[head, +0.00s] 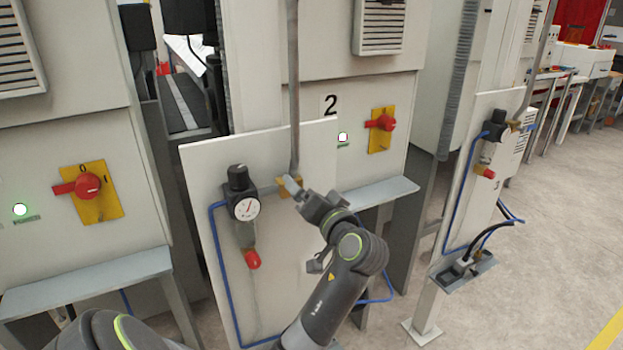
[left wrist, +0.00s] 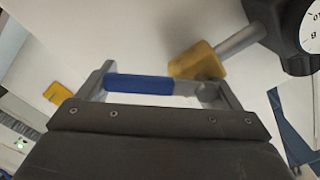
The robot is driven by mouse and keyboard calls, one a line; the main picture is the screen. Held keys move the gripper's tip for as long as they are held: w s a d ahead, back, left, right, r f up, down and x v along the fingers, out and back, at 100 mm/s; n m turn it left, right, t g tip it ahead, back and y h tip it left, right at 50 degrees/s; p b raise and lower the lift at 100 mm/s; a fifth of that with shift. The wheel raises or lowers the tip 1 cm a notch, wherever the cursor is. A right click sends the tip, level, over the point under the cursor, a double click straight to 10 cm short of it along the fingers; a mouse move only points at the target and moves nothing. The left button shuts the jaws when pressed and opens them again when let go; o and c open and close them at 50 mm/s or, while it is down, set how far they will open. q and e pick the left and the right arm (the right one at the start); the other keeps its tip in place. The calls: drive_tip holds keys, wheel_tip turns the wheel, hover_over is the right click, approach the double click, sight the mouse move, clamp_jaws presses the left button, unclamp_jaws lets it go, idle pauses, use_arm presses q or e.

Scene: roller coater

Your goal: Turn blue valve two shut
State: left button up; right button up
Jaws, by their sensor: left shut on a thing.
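The blue valve handle (left wrist: 140,84) lies between the fingers of my left gripper (left wrist: 160,90) in the left wrist view, with the gripper shut on it. The yellow brass valve body (left wrist: 197,62) is just beyond, joined to a grey pipe. In the head view my left gripper (head: 295,187) reaches the brass fitting at the foot of the vertical pipe on the panel beside the number 2 sign (head: 331,104). There the gripper hides the blue handle. My right gripper is in neither view.
A black regulator with a round gauge (head: 246,208) and a red-ended fitting (head: 252,259) sit left of the valve on the white panel (head: 203,170). A grey shelf (head: 390,192) juts out at right. Open floor (head: 545,220) lies further right.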

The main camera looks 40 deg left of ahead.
sight(288, 194)
use_arm(q)
drive_tip(key=shift+s+a+f+m+p, duration=0.15)
drive_tip(key=shift+s+f+m+p, duration=0.2)
drive_tip(key=shift+m+p, duration=1.2)
drive_tip(key=shift+s+a+f+m+p, duration=0.2)
drive_tip(key=shift+s+m+p, duration=0.2)
drive_tip(key=shift+m+p, duration=1.15)
drive_tip(key=shift+s+a+f+m+p, duration=0.2)
drive_tip(key=shift+s+m+p, duration=0.2)
drive_tip(key=shift+m+p, duration=1.1)
drive_tip(key=shift+m, duration=0.3)
drive_tip(key=o, duration=1.1)
drive_tip(key=shift+o, duration=0.5)
drive_tip(key=shift+a+f, duration=0.15)
